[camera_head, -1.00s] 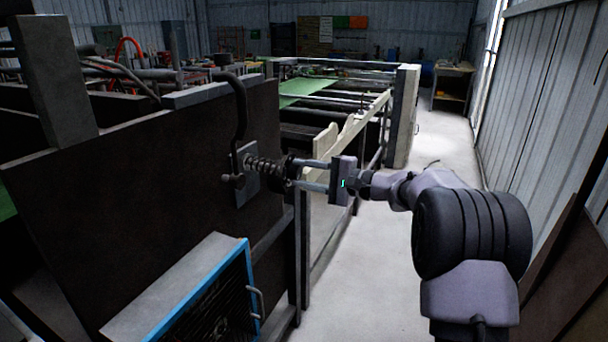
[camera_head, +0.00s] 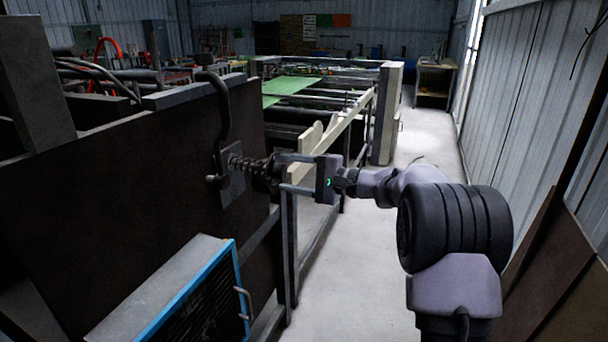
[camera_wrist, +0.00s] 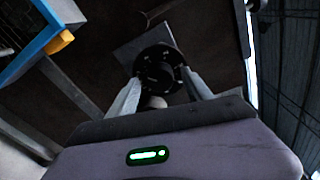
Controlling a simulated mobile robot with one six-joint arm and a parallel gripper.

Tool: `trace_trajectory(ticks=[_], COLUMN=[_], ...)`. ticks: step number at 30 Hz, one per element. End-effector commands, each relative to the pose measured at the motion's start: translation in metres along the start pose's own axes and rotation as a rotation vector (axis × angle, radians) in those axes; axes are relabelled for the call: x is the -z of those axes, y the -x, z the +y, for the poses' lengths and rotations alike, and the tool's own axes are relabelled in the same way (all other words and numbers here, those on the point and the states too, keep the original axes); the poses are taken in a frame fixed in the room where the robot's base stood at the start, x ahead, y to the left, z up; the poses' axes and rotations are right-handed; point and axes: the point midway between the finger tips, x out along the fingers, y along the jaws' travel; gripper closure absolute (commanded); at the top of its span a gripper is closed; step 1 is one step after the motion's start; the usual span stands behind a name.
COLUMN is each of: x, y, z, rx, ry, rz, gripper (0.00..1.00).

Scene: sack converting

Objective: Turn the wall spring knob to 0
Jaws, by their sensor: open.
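The wall spring knob (camera_head: 268,171) is a dark round knob at the end of a coiled spring, mounted on a grey plate (camera_head: 231,187) on the dark panel. In the wrist view the knob (camera_wrist: 159,72) faces me as a black disc with pale marks around its face; I cannot read which mark it is set to. My gripper (camera_head: 283,173) is open, with one finger above and one below the knob in the head view. In the wrist view my gripper's fingers (camera_wrist: 160,85) lie on either side of the knob's near edge. I cannot tell whether they touch it.
A blue-edged grey box (camera_head: 195,290) with a handle stands below the plate. A bent dark pipe (camera_head: 222,110) rises beside the plate. A pale rail frame (camera_head: 335,135) runs behind my gripper.

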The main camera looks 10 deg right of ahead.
Motion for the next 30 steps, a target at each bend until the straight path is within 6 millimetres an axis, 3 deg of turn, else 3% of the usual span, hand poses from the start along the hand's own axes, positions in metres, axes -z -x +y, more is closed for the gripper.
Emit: trace_trajectory(ticks=[4,12,16,21,30], x=[0.0,0.0,0.0,0.0,0.0], y=[0.028,0.116,0.148,0.168,0.17], z=[-0.004,-0.005,-0.003,-0.001,0.0], rx=[0.0,0.001,0.0,0.0,-0.001], ry=[-0.002,-0.001,-0.001,0.0,0.0], rz=[0.004,0.005,0.004,0.001,0.0], gripper=[0.42,0.42,0.42,0.42,0.42])
